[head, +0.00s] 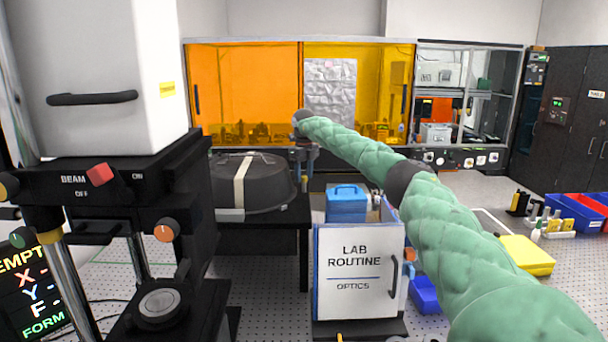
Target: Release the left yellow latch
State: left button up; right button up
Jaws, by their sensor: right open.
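The interferometer (120,180) stands at the left, with a white upper housing (110,70) and a black body. No part is clearly recognisable as the left yellow latch; a yellow band (50,236) circles a post under the black body, and a tan knob (5,188) shows at the left edge. My right arm, in a green padded sleeve, reaches from the lower right. Its dark gripper (304,172) points down, open and small in the picture, beside the dark round case, well right of the interferometer. My left gripper is out of view.
A dark round case (262,185) with a pale strap rests on a black table. A white "LAB ROUTINE OPTICS" box (355,290) stands in front, with a blue box (346,203) behind it. A yellow case (526,254) and coloured bins (574,213) lie at the right.

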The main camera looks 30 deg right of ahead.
jog(key=shift+r, duration=0.2)
notch_tip(320, 180, up, 2)
jog(key=shift+r+b, duration=0.1)
jog(key=shift+b, duration=0.7)
notch_tip(320, 180, up, 3)
jog(key=shift+r+b, duration=0.2)
jog(key=shift+b, duration=0.35)
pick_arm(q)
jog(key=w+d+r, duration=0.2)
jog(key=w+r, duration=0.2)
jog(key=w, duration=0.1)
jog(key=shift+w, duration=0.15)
pick_arm(e)
jog(key=shift+r, duration=0.85)
